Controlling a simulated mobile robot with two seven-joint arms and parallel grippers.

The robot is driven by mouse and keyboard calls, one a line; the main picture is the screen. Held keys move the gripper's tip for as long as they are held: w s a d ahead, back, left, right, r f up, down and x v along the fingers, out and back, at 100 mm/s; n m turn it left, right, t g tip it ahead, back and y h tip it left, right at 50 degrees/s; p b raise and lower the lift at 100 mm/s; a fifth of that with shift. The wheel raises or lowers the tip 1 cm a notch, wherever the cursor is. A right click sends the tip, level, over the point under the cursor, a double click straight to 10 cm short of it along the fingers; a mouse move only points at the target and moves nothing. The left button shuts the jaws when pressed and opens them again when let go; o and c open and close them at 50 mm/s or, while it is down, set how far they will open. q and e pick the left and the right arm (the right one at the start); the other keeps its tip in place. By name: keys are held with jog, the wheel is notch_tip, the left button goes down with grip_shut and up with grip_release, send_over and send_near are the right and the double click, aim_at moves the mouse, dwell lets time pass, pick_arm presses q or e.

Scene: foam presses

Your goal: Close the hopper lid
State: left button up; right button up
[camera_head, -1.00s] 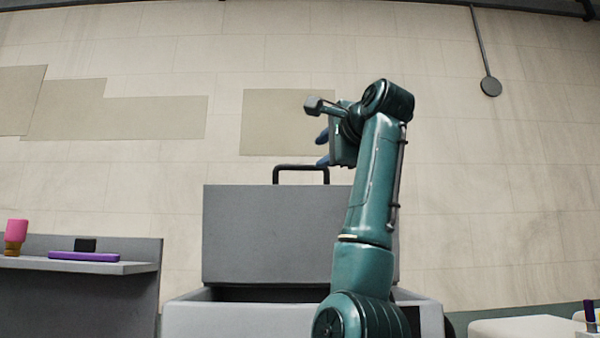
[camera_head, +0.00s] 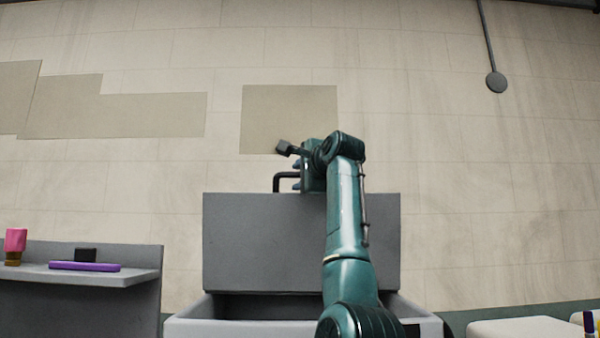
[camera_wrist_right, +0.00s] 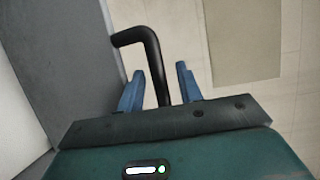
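The grey hopper lid (camera_head: 265,240) stands raised, nearly upright, at the back of the hopper (camera_head: 190,326), whose dark opening shows below it. A black bar handle (camera_head: 284,175) sticks up from the lid's top edge; my right gripper hides its right part. My right gripper (camera_head: 296,175) is at the handle. In the right wrist view its two blue fingers (camera_wrist_right: 158,88) are open, one on each side of the handle bar (camera_wrist_right: 152,60), with a gap visible at least on the right finger's side. My left gripper is not in view.
A grey shelf (camera_head: 130,278) at the left holds a pink-and-brown item (camera_head: 15,246), a purple flat item (camera_head: 85,266) and a black block (camera_head: 86,254). Pale surfaces (camera_head: 525,328) stand at the lower right.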

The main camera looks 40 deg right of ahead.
jog(key=shift+c, duration=0.4)
grip_shut()
